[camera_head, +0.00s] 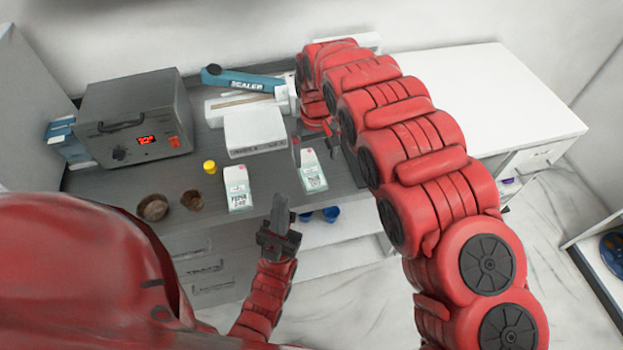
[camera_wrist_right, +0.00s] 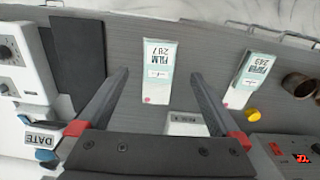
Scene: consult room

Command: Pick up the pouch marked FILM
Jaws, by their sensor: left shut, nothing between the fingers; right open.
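The pouch marked FILM (camera_wrist_right: 159,62) lies flat on the grey counter, white and pale green, with a red dot at one end. In the head view this pouch (camera_head: 313,175) lies just below my right gripper (camera_head: 318,142), which my right arm partly hides. In the right wrist view my right gripper (camera_wrist_right: 160,76) is open, its two fingers on either side of the pouch in the picture, apparently apart from it. My left gripper (camera_head: 279,208) is shut and empty near the counter's front edge. A second pouch, marked PAPER (camera_wrist_right: 250,75), lies left of the FILM pouch in the head view (camera_head: 237,190).
A grey device with a red display (camera_head: 137,120), a white box (camera_head: 255,132), a blue sealer (camera_head: 243,80), a yellow cap (camera_head: 210,167) and two brown bowls (camera_head: 152,207) stand on the counter.

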